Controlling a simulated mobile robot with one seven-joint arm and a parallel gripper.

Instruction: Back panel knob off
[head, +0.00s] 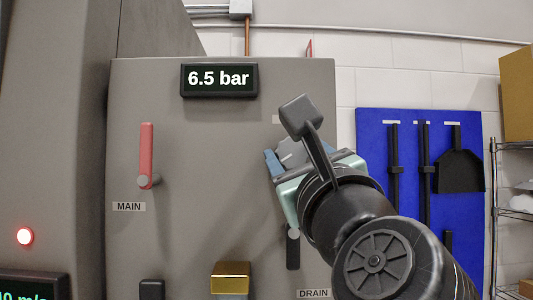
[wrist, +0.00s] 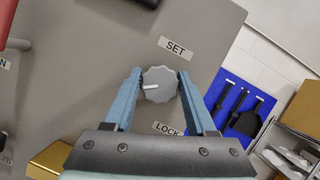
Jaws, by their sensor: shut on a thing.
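A grey scalloped knob (wrist: 160,84) with a white mark sits on a grey panel (head: 215,140). In the wrist view the mark lies on the left half of its face. A SET label (wrist: 175,47) is above and right of it, and a LOCK label (wrist: 168,129) is below. My gripper (wrist: 159,86) is shut on the knob, with one blue finger on each side. In the head view my gripper (head: 288,158) is at the panel's right part and hides much of the knob (head: 292,152). No panel labelled as the back one is visible.
A red lever (head: 147,153) stands upright above a MAIN label. A dark lever (head: 292,252) hangs near a DRAIN label, below my gripper. A display (head: 219,79) reads 6.5 bar. A gold block (head: 231,278) juts out low. A blue tool board (head: 410,165) and shelf are right.

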